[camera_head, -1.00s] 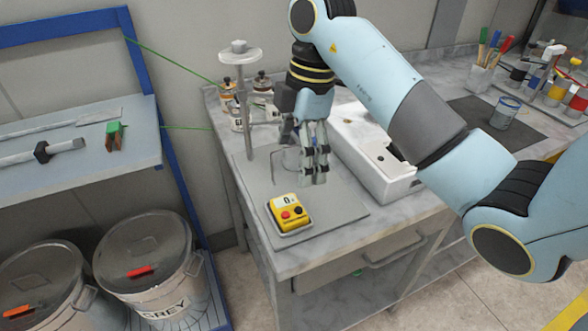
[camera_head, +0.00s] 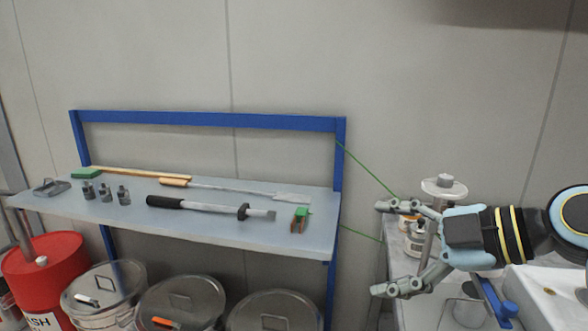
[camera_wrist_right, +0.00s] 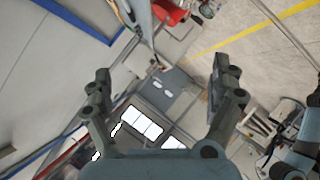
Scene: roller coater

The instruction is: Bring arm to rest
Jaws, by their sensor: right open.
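My right gripper (camera_head: 385,248) is at the right of the head view, its arm coming in from the right edge. Its two fingers are spread wide and point left, with nothing between them. In the right wrist view the same open fingers (camera_wrist_right: 165,90) frame only distant floor and furniture. The gripper hangs in front of the marble-topped bench (camera_head: 395,285) and its stand (camera_head: 443,186), and looks apart from both. My left gripper is not in view.
A blue-framed shelf (camera_head: 200,225) at left holds a torque-wrench-like tool (camera_head: 200,207), a spatula and small weights. Lidded bins (camera_head: 180,302) and a red drum (camera_head: 45,262) stand below. A white basin-like unit (camera_head: 545,290) is at lower right. The wall above is clear.

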